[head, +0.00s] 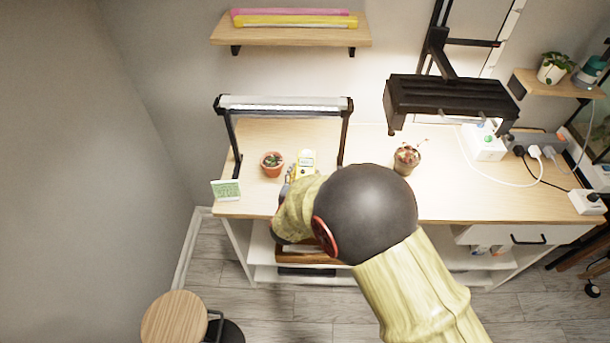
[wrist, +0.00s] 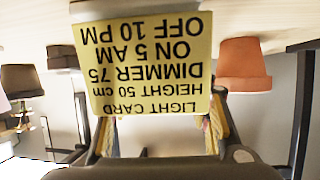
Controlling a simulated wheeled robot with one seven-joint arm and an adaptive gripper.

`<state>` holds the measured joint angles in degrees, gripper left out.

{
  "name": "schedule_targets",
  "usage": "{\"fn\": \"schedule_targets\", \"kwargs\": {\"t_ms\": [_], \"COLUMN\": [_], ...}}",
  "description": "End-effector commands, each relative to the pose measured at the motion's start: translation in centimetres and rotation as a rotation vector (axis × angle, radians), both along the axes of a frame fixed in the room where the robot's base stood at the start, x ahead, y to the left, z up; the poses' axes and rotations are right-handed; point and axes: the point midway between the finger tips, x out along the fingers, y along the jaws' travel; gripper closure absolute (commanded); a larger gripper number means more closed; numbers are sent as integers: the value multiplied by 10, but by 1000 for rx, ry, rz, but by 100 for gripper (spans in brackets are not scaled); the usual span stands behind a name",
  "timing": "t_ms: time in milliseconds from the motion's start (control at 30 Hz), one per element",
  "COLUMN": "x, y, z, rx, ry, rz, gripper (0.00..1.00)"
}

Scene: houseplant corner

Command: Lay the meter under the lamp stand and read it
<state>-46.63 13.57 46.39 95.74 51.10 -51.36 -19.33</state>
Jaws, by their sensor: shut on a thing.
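In the wrist view, which is upside down, a yellow card (wrist: 145,60) reads LIGHT CARD, HEIGHT 50 cm, DIMMER 75, ON 5 AM, OFF 10 PM. It covers the fingertips and what lies between them. I cannot tell whether it is fixed to the meter. No meter reading is legible.
A terracotta pot (head: 271,165) stands close left of the meter; it also shows in the wrist view (wrist: 243,68). A small pale green display card (head: 226,190) stands at the desk's left edge. Another plant pot (head: 406,160) is to the right. A stool (head: 174,318) is below left.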

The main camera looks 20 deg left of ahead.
Motion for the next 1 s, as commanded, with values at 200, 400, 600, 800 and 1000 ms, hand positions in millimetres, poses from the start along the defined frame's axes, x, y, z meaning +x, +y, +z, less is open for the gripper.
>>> {"fn": "schedule_targets", "kwargs": {"t_ms": [200,400,600,800,1000], "x": [-9,-9,-9,-9,-9], "y": [-6,-7,-7,-6,-6], "z": [-21,-22,-23,-22,-17], "rx": [-16,-16,-16,-15,-15], "ry": [33,35,35,35,33], "rz": [1,-1,-1,0,1], "gripper": [45,34,33,33,33]}}
